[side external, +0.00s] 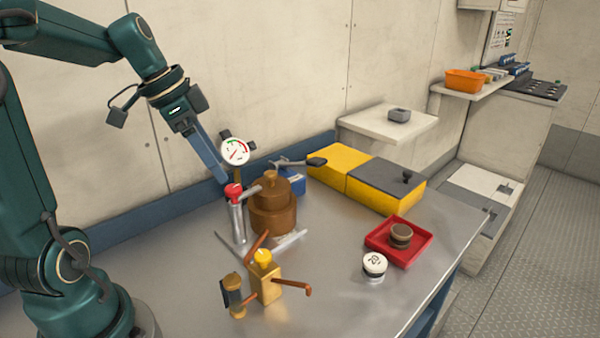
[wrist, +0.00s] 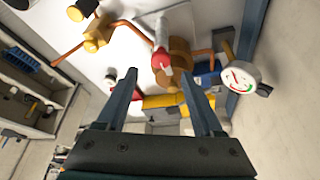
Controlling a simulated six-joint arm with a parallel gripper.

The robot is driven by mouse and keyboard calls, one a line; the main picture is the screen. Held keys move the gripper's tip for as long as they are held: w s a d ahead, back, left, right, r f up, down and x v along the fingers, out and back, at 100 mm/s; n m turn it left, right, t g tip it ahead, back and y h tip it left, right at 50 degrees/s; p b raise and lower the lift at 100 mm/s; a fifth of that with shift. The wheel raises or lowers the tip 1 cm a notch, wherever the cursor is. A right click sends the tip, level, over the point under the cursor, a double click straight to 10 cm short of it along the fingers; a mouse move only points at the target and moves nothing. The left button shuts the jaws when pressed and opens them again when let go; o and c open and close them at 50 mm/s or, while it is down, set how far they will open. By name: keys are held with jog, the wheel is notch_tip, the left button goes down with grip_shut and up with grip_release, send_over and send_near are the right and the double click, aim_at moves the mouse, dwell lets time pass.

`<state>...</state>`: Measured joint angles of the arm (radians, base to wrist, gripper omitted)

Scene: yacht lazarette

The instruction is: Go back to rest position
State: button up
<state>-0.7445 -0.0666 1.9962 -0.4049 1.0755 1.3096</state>
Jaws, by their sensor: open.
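My gripper (side external: 222,172) hangs above the back of the metal workbench (side external: 345,295), near the white-faced gauge (side external: 235,152) and a red-topped metal cylinder (side external: 236,215). In the wrist view my gripper (wrist: 165,85) shows two blue fingers spread apart with nothing held between them. Past the fingers, the wrist view shows the brown stepped housing (wrist: 180,55) and the gauge (wrist: 240,75). In the side view the near finger overlaps the gauge area, and I cannot tell whether they touch.
The brown housing (side external: 272,215) stands mid-bench. A brass fitting with copper pipes (side external: 268,285) is in front. A red tray (side external: 420,252) holds a brown round part (side external: 400,235), beside a white-capped jar (side external: 374,264).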

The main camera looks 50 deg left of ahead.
jog(key=s+d+r+m, duration=0.2)
jog(key=s+d+m, duration=0.1)
jog(key=d, duration=0.7)
jog(key=s+d+f+n+t+y, duration=0.1)
jog(key=s+d+f+n, duration=0.1)
jog(key=s+n, duration=0.4)
jog(key=shift+f+n+t+y, duration=0.3)
jog(key=shift+f+n, duration=0.4)
jog(key=shift+f, duration=0.15)
jog(key=shift+s, duration=0.1)
